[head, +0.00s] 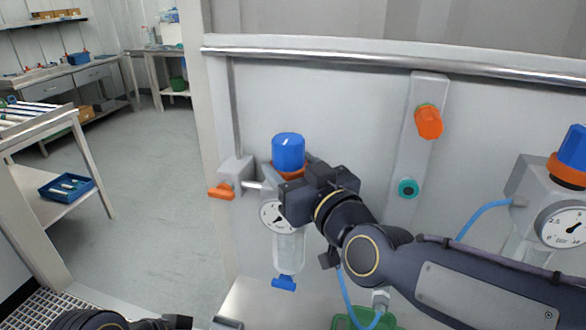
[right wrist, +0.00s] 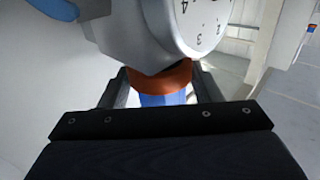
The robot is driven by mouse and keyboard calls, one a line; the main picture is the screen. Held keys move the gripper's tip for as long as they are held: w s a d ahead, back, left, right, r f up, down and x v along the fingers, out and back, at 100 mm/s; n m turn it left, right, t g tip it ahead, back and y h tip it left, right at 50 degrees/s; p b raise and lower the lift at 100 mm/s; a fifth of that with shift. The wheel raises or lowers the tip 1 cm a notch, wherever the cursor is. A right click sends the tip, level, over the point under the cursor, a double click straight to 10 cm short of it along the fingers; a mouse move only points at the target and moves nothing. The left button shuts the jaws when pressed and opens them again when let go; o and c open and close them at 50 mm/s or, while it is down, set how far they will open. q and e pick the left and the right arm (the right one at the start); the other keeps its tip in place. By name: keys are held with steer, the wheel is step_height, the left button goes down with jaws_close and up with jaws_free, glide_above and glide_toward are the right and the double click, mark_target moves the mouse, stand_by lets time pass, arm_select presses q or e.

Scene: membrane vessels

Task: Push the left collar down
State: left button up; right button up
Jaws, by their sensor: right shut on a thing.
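The left vessel hangs on the wall panel, with a blue cap (head: 288,152), an orange collar (head: 288,172) under it, a round gauge (head: 274,216) and a clear bowl (head: 289,250). My right gripper (head: 290,182) reaches in from the right at collar height and hides part of the vessel body. In the right wrist view the orange collar (right wrist: 160,78) lies between the two fingers (right wrist: 163,86), against the grey body; the blue cap (right wrist: 162,99) shows partly. The right gripper is shut on the collar. My left gripper (head: 182,322) is cut off at the bottom edge.
An orange lever (head: 221,191) sits left of the vessel. An orange knob (head: 428,122) and a teal fitting (head: 408,188) are on a plate to the right. A second vessel with a blue cap (head: 573,148) stands far right. A rail (head: 400,62) runs above.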

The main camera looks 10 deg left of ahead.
mark_target(298, 175)
steer(key=shift+f, duration=0.3)
steer(key=o, duration=1.4)
steer(key=shift+r, duration=0.1)
steer(key=v, duration=0.6)
steer(key=shift+s+d+r, duration=0.1)
steer(key=shift+s+d, duration=0.5)
steer(key=shift+s, duration=0.1)
